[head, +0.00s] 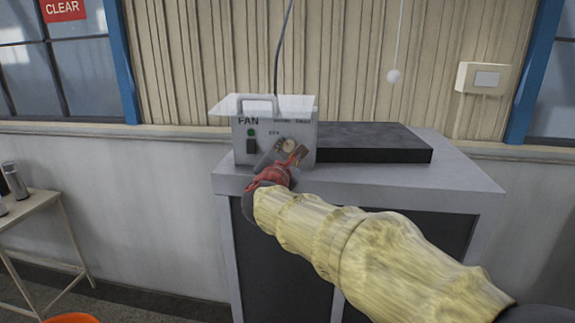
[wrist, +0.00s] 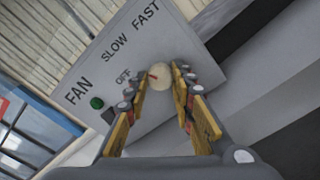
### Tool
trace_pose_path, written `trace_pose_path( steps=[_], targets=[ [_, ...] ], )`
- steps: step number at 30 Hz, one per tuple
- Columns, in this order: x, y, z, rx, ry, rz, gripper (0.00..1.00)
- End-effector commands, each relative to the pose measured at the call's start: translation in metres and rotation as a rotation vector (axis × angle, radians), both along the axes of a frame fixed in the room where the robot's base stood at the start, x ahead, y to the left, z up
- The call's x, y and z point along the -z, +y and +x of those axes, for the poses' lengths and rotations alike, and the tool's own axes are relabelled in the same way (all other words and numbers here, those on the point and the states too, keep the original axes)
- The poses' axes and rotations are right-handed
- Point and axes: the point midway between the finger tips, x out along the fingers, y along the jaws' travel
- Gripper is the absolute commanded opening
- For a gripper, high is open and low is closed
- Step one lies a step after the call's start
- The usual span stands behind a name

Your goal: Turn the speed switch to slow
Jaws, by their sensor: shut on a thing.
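The fan control box (head: 240,160) is a pale grey box with a handle, standing on a cabinet. Its face also shows in the wrist view (wrist: 100,72), with the words FAN, OFF, SLOW and FAST. The speed switch is a round cream knob (wrist: 178,82) with a small red mark on its left side, towards the OFF label. The fingers cover parts of the knob's sides.
A green light (wrist: 97,102) and a dark rocker switch (head: 251,146) sit left of the knob. A flat black slab (head: 375,155) lies right of the box on the grey cabinet top (head: 460,176). A cord with a white ball (head: 393,76) hangs above.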

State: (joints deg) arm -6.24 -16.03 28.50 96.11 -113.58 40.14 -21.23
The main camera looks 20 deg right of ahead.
Motion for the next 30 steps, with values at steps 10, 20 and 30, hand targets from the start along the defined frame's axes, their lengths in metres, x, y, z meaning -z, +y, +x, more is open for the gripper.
trace_pose_path(
  steps=[10,20,30],
  targets=[
    [0.0021,-0.0001,0.0002,0.000,-0.045,0.081,0.00],
    [0.0006,-0.0002,0.0001,0.000,-0.051,0.091,0.00],
    [0.0006,-0.0002,0.0001,0.000,-0.050,0.090,0.35]
  ],
)
